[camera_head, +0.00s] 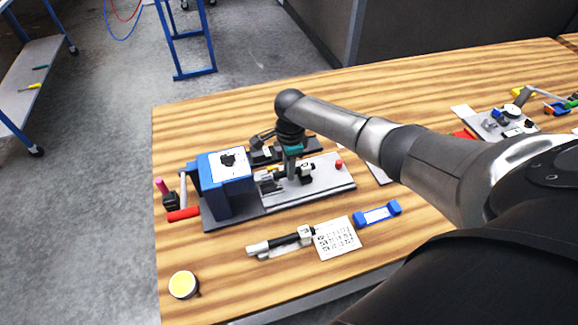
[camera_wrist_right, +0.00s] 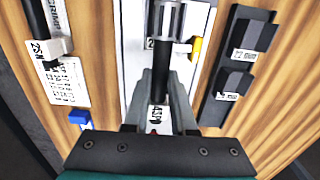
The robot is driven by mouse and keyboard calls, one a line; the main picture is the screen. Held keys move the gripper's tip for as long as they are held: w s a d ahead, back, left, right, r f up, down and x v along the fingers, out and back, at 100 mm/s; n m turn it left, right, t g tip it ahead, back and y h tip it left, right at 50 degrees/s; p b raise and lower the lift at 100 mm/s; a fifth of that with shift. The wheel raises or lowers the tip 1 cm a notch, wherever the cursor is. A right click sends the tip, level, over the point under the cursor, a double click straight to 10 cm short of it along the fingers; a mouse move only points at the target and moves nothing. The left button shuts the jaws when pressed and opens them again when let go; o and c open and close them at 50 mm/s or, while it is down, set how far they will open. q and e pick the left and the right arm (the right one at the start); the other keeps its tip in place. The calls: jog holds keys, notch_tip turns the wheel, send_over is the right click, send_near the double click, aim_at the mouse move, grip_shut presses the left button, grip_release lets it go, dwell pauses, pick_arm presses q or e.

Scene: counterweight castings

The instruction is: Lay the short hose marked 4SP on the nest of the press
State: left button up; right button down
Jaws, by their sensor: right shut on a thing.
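The hose marked 4SP (camera_wrist_right: 160,80) is a short black hose with a metal end fitting and a white 4SP tag. My right gripper (camera_head: 291,173) is shut on it, over the grey base plate (camera_head: 325,185) of the press. In the right wrist view the fingers (camera_wrist_right: 164,98) flank the hose by its tag, and its fitting points away from the gripper. The blue press (camera_head: 232,196) stands just left of the gripper in the head view. The nest is largely hidden by hose and gripper; I cannot tell whether the hose touches it. My left gripper is not in view.
A hose tagged 2SN (camera_wrist_right: 52,45) lies in front of the press, beside a printed card (camera_head: 336,238) and a blue block (camera_head: 377,214). Black labelled holders (camera_wrist_right: 241,55) stand behind the press.

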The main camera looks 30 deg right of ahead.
jog(key=shift+f+b, duration=0.35)
jog(key=shift+f, duration=0.35)
dwell(0.4)
jog(key=c, duration=0.7)
grip_release()
jog(key=shift+o, duration=0.2)
notch_tip(320, 180, up, 5)
jog(key=p, duration=0.6)
jog(key=shift+r, duration=1)
